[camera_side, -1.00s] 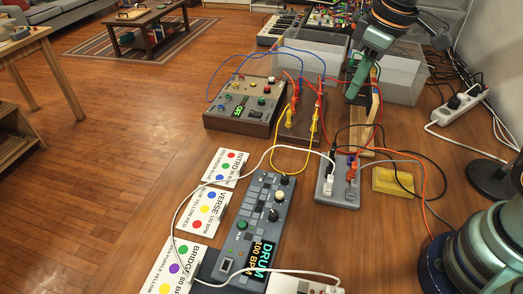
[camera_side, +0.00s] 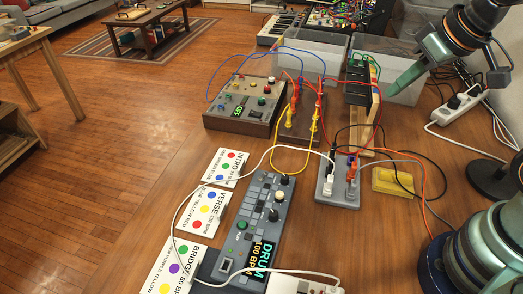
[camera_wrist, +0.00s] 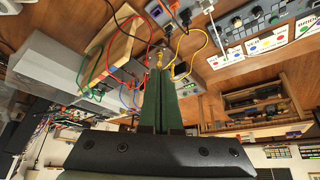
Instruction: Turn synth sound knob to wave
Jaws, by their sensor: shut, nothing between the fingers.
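A wooden-cased synth box (camera_side: 258,112) with several coloured knobs, small switches and a display reading "OFF" stands left of the patch panel. Its knob labels are too small to read, so I cannot tell which knob is the sound knob or where it points. A grey drum unit (camera_side: 262,210) with dark and pale knobs and a "DRUM 100 BPM" display lies nearer the camera. My gripper (camera_side: 394,94) is at the upper right, apart from both units, beside the wooden stand. Its green fingers are together and empty in the wrist view (camera_wrist: 160,78).
A brown patch panel (camera_side: 303,122) carries red, blue and yellow cables. A black module (camera_side: 357,84) sits on a wooden stand (camera_side: 374,110). Loose cables cross the table.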

